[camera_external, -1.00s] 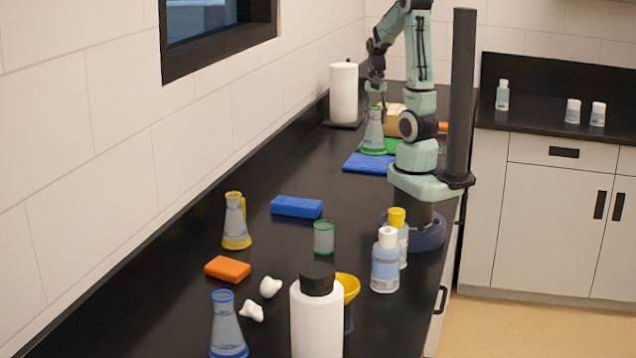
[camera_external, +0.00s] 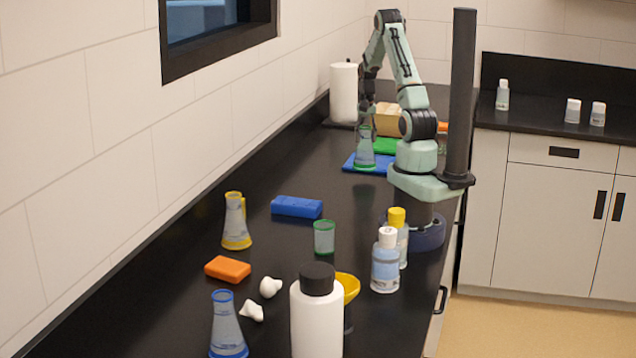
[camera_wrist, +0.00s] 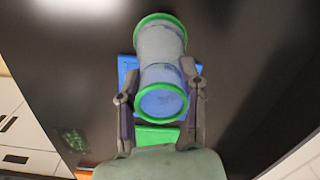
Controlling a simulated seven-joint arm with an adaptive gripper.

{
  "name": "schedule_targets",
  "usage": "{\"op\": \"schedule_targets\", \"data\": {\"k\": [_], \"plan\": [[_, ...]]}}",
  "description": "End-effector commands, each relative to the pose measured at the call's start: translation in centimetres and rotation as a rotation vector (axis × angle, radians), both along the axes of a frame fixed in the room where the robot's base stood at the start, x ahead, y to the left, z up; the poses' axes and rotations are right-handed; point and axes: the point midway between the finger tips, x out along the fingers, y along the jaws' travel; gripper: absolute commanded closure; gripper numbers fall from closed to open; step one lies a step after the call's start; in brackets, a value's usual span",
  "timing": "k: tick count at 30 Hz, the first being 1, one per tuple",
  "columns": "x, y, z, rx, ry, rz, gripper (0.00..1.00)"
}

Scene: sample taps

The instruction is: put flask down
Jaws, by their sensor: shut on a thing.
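The green-rimmed flask (camera_external: 364,150) is upright in my gripper (camera_external: 366,112), over the blue mat (camera_external: 358,167) beside the green mat (camera_external: 389,146). In the wrist view, the fingers of my gripper (camera_wrist: 160,108) are on both sides of the flask (camera_wrist: 160,45), below its green rim. The blue mat (camera_wrist: 127,66) and the green mat (camera_wrist: 155,135) show beneath it there. I cannot tell whether the flask's base touches the blue mat. Two other flasks, one yellow-rimmed (camera_external: 236,222) and one blue-rimmed (camera_external: 227,328), stand on the counter nearer the camera.
A paper towel roll (camera_external: 343,95) and a tan box (camera_external: 388,119) stand behind the mats. A blue block (camera_external: 297,207), an orange block (camera_external: 228,270), a green-rimmed beaker (camera_external: 324,237) and bottles (camera_external: 386,262) stand in front. The counter between the blue block and blue mat is clear.

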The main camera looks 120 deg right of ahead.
Motion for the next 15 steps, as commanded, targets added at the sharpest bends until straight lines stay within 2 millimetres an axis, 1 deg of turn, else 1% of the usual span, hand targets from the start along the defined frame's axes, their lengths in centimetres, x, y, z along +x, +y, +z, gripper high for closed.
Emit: {"op": "schedule_targets", "data": {"k": [3, 6, 15], "plan": [[0.1, 0.1, -2.0, 0.005, -0.002, 0.000, 0.91], [0.1, 0.1, -3.0, 0.002, -0.001, 0.000, 0.91], [0.1, 0.1, -3.2, 0.001, 0.000, 0.001, 0.91]]}}
